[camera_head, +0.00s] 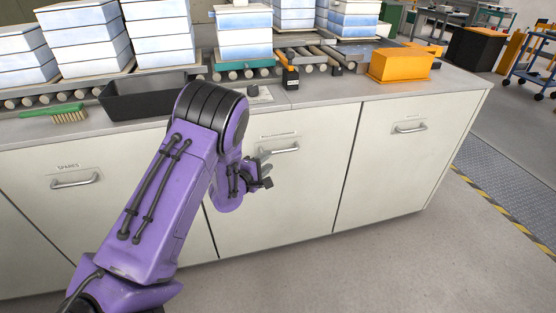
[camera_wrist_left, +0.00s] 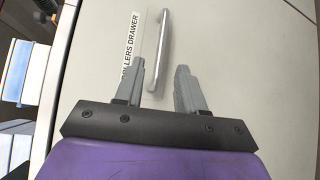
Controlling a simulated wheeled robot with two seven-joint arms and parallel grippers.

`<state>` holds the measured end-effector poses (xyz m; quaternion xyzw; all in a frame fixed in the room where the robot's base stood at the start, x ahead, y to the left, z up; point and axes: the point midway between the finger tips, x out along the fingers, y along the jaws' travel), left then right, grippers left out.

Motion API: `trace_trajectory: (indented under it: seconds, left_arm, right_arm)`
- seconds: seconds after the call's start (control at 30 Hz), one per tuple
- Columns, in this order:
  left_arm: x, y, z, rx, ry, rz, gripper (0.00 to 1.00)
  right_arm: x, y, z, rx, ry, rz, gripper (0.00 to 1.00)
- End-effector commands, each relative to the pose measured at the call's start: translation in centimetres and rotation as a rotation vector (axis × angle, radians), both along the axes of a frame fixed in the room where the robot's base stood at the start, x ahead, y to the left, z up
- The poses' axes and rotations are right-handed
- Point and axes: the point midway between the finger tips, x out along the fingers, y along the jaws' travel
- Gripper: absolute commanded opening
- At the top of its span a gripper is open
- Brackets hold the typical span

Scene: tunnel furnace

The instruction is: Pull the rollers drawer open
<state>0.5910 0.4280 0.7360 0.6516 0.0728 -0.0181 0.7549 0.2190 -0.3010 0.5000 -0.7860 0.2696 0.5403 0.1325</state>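The rollers drawer (camera_head: 305,195) is the middle pale cabinet front; its front fills much of the left wrist view (camera_wrist_left: 230,50), with the label "ROLLERS DRAWER" (camera_wrist_left: 131,48) readable. Its metal bar handle (camera_head: 286,149) also shows in the left wrist view (camera_wrist_left: 161,45). The drawer front looks level with its neighbours. My left gripper (camera_head: 265,170) is in front of it, close to the handle. In the left wrist view my left gripper (camera_wrist_left: 152,84) is open, and the near end of the handle lies between its two grey fingers, apparently untouched. My right gripper is not in view.
A drawer labelled "SPARES" (camera_head: 75,180) is at left, another handled front (camera_head: 400,150) at right. The counter carries a black tray (camera_head: 145,98), a green brush (camera_head: 60,114), an orange bin (camera_head: 400,65) and stacked boxes on rollers. The floor (camera_head: 390,260) in front is clear.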

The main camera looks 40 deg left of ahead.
Motion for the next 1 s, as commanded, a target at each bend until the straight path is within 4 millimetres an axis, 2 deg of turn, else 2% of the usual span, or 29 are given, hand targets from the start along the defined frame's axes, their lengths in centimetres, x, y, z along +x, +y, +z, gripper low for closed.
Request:
trace_trajectory:
  seconds: [0.1, 0.3, 0.43, 0.67, 0.7, 0.77, 0.8, 0.83, 1.0]
  left_arm:
    - [2.8, 0.1, -0.4, 0.004, 0.000, -0.003, 0.39]
    - [6.5, 0.4, -1.0, 0.003, 0.002, -0.002, 0.39]
    - [7.5, 0.5, -1.2, 0.002, 0.003, 0.000, 0.39]
    - [7.7, 0.5, -1.2, 0.001, 0.004, 0.000, 0.39]
    - [7.7, 0.5, -1.2, 0.001, 0.004, 0.000, 0.36]
    - [7.7, 0.5, -1.2, 0.001, 0.004, 0.000, 0.16]
    - [7.7, 0.5, -1.2, 0.002, 0.004, 0.000, 0.03]
    - [7.7, 0.5, -1.2, 0.002, 0.004, 0.000, 0.00]
    - [7.7, 0.4, -1.2, 0.002, 0.004, 0.000, 0.00]
  right_arm:
    - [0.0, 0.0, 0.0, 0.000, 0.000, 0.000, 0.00]
    - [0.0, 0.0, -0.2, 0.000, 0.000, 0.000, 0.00]
    - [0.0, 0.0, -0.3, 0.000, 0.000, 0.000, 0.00]
    - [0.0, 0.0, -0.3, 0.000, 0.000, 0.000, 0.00]
    - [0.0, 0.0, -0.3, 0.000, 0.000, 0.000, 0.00]
    - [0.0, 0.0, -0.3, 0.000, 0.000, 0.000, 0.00]
    - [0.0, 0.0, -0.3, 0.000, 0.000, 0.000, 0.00]
    - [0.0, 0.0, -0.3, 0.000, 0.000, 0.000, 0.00]
    - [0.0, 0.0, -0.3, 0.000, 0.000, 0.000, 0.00]
